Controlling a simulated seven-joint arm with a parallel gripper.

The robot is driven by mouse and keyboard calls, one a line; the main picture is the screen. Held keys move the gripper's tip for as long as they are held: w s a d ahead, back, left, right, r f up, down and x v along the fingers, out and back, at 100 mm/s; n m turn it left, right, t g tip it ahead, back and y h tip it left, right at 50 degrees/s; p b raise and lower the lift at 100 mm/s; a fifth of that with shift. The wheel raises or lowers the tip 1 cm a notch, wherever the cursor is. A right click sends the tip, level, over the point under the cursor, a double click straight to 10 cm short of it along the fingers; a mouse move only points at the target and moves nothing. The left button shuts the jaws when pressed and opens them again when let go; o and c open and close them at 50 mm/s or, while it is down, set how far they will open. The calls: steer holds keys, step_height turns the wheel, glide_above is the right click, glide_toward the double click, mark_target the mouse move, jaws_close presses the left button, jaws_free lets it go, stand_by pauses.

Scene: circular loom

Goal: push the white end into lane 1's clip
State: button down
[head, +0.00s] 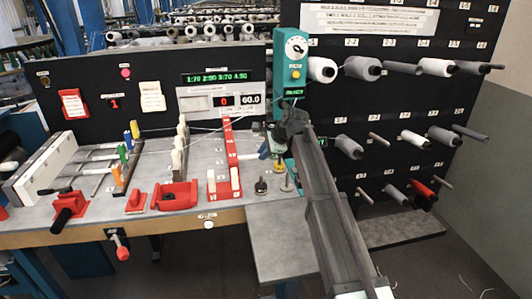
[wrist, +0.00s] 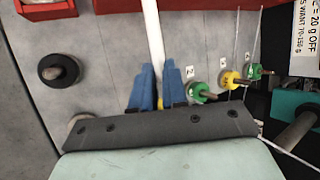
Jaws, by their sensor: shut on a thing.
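My gripper (wrist: 155,84) has two blue fingers, closed together low over the grey table in the wrist view. A white strand, the white end (wrist: 152,35), runs from the top edge down to between the fingertips. Its tip is hidden by the fingers. A bit of yellow shows between the fingers; I cannot tell what it belongs to. In the head view my gripper (head: 265,149) is below the teal box, right of the red stand. Coloured clips (head: 124,152) stand in a slanted row on the left of the table. I cannot tell which is lane 1's.
Green and yellow round parts (wrist: 230,80) on pegs stand close right of the fingers. A dark round knob (wrist: 58,68) lies left. The red stand (head: 228,150), teal box (head: 291,60) and yarn rack (head: 400,120) surround my arm. Thin threads cross the table.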

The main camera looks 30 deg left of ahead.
steer(key=shift+s+a, duration=0.8)
steer(key=shift+a, duration=0.05)
stand_by(0.6)
steer(key=c, duration=1.1)
jaws_free()
steer(key=v, duration=1.3)
steer(key=shift+s+d+r, duration=0.15)
steer(key=shift+r, duration=0.15)
